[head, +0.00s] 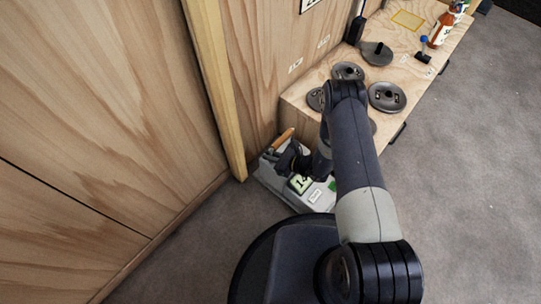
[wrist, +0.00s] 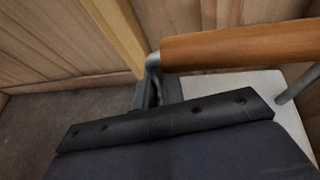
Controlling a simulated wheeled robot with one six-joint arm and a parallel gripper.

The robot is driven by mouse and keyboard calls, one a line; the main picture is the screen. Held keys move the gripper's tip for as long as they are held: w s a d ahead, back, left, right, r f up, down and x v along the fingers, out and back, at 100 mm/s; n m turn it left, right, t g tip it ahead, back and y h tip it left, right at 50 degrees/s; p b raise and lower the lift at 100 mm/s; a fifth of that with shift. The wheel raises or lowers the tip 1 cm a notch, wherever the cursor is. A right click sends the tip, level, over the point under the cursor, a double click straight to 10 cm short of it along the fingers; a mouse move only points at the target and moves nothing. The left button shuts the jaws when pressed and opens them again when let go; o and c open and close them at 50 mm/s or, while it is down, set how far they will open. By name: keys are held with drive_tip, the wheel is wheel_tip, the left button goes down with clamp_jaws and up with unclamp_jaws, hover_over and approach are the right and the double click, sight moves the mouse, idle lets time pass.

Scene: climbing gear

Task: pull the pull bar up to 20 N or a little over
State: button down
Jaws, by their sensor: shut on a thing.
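The pull bar is a wooden rod (head: 284,138) at the left end of a pale grey unit (head: 272,182) on the floor. In the wrist view the rod (wrist: 240,46) runs across the upper right, with a metal fitting at its left end. My gripper (wrist: 156,90) is shut at that end of the bar; its own housing hides much of the grip. In the head view my gripper (head: 291,158) is dark and mostly covered by my wrist. A greenish display (head: 300,184) on the unit shows large dark characters, partly covered; I cannot read them surely.
A wooden bench (head: 297,97) stands just behind the unit, with several round dark weight plates (head: 387,96) and bottles (head: 441,30) on it. A plywood wall (head: 110,90) and a timber post (head: 214,85) are close on the left. Carpet is clear at the right.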

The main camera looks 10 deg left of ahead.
drive_tip(key=shift+f, duration=0.3)
drive_tip(key=c, duration=1.4)
unclamp_jaws()
drive_tip(key=shift+c, duration=0.2)
drive_tip(key=p+v, duration=0.2)
drive_tip(key=v, duration=0.8)
drive_tip(key=shift+s+d+r+p, duration=0.2)
drive_tip(key=shift+d+p, duration=0.1)
drive_tip(key=shift+d, duration=0.05)
drive_tip(key=b+x, duration=0.3)
drive_tip(key=x, duration=0.8)
drive_tip(key=shift+f, duration=0.1)
drive_tip(key=shift+d+r+p, duration=0.1)
drive_tip(key=shift+r+p, duration=0.4)
drive_tip(key=shift+r, duration=0.15)
